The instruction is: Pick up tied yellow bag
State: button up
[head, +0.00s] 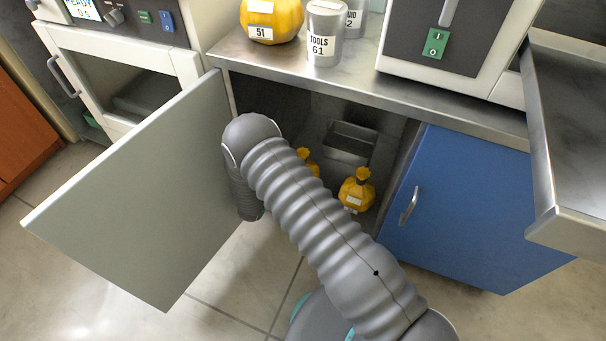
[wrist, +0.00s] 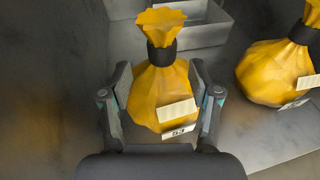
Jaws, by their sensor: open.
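A tied yellow bag (wrist: 158,95) with a dark band at its neck and white labels stands between the two fingers of my gripper (wrist: 160,100) in the wrist view. The fingers are open, one on each side of the bag, and I cannot tell whether they touch it. A second tied yellow bag (wrist: 278,72) stands to the right, outside the fingers. In the head view two yellow bags show in the open cupboard: one (head: 357,190) in plain sight, the other (head: 312,164) mostly hidden behind my arm. My gripper is hidden in the head view.
A grey metal box (wrist: 196,22) stands behind the bags; it also shows in the head view (head: 350,141). The open grey door (head: 140,190) is left of my arm. The shut blue door (head: 465,205) is to the right. The steel counter (head: 375,85) lies above the cupboard.

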aim_at(303, 153)
jog(key=x, duration=0.5)
jog(key=shift+d, duration=0.2)
grip_shut()
